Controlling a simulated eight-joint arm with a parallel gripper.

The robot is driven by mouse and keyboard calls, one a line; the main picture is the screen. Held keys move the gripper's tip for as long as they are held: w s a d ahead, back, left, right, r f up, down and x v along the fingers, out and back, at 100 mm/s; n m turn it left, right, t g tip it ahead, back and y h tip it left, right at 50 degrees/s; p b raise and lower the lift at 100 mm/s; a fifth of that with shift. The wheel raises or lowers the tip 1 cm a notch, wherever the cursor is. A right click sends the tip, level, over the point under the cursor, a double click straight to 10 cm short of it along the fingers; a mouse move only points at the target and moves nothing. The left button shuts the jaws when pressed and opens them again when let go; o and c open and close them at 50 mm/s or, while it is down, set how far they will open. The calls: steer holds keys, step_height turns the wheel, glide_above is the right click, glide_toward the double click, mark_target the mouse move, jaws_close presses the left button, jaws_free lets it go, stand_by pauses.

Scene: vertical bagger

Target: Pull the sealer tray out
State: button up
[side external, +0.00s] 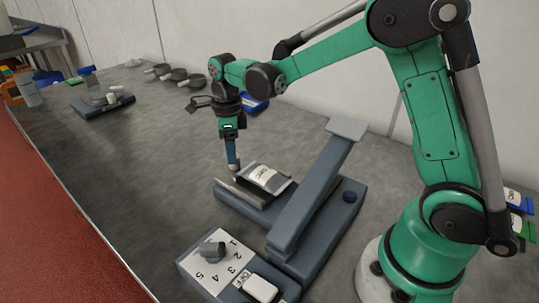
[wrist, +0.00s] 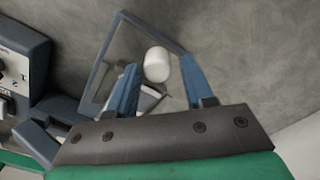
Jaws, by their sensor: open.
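The sealer (side external: 310,200) is a blue-grey machine with a raised slanted arm. Its tray (side external: 243,191) sits at the left of its base, and a labelled bag (side external: 268,178) lies there. My gripper (side external: 234,172) points down at the tray's far left edge. In the wrist view, the tray (wrist: 116,62) is a grey panel with a blue-grey rim. The fingers are apart, with gaps visible beside the knob.
A control box (side external: 235,272) with a numbered dial and an OFF switch stands in front of the sealer. Several dark scoops (side external: 175,75) lie at the back. A small scale-like device (side external: 103,102) stands at the left. The table left of the tray is clear.

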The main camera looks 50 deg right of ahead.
steer(key=shift+r, duration=1.85)
steer(key=s+r+n+t, duration=0.1)
steer(key=s+n, duration=0.1)
steer(key=n, duration=0.2)
steer(key=s+r+n+t, duration=0.1)
steer(key=s+n, duration=0.1)
steer(key=n, duration=0.3)
steer(key=s+a+r+n+t, duration=0.1)
steer(key=s+r+n, duration=0.1)
steer(key=n, duration=0.2)
steer(key=shift+s+a+t, duration=0.1)
steer(key=shift+s+t, duration=0.1)
steer(key=shift+t, duration=0.1)
steer(key=s+n+t, duration=0.1)
steer(key=n, duration=0.3)
steer(key=s+n+t, duration=0.1)
steer(key=s+n, duration=0.1)
steer(key=n, duration=0.1)
steer(key=s+n+t, duration=0.1)
steer(key=s+n, duration=0.1)
steer(key=n, duration=0.2)
steer(key=shift+a+f+n, duration=0.3)
steer(key=shift+a+f, duration=0.05)
steer(key=shift+s+f+n+t, duration=0.15)
steer(key=shift+n, duration=0.45)
steer(key=shift+s+f+n+t, duration=0.1)
steer(key=shift+s+n+t, duration=0.05)
steer(key=shift+n, duration=0.45)
